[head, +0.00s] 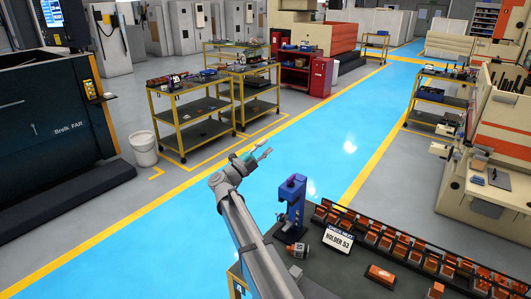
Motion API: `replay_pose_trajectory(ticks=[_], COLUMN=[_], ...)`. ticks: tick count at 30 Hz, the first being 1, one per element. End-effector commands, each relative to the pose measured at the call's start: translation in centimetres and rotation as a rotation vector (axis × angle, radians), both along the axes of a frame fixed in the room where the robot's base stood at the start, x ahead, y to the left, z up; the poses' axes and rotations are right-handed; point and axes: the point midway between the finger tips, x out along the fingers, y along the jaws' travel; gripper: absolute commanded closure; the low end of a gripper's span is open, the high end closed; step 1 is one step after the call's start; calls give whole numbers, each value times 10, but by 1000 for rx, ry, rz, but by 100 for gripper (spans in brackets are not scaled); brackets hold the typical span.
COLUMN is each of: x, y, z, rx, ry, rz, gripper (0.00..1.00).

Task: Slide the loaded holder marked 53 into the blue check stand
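The blue check stand (292,203) stands upright at the left end of the dark bench, just right of my arm. A white sign (338,240) reading "HOLDER 53" stands on the bench right of it, in front of the rack. Small grey and orange pieces (299,250) sit on the bench near the stand's foot. I cannot read any number on the holders, so I cannot tell which is 53. My gripper (264,149) is raised over the blue floor, beyond and left of the stand. Its fingers look spread and empty, touching nothing.
A long rack (400,247) with several orange-and-dark holders runs along the bench's far edge. An orange block (380,275) lies on the bench in front of it. Yellow-framed carts (190,118) and a white bucket (144,149) stand across the clear blue aisle (330,150).

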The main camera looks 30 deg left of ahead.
Motion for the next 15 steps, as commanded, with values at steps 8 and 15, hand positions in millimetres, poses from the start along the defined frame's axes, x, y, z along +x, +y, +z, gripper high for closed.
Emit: replay_pose_trajectory(ticks=[8, 15], x=[0, 0], y=[-4, -4], z=[-8, -8], rx=[80, 83], ry=[13, 13], rz=[18, 19], gripper=[62, 62])
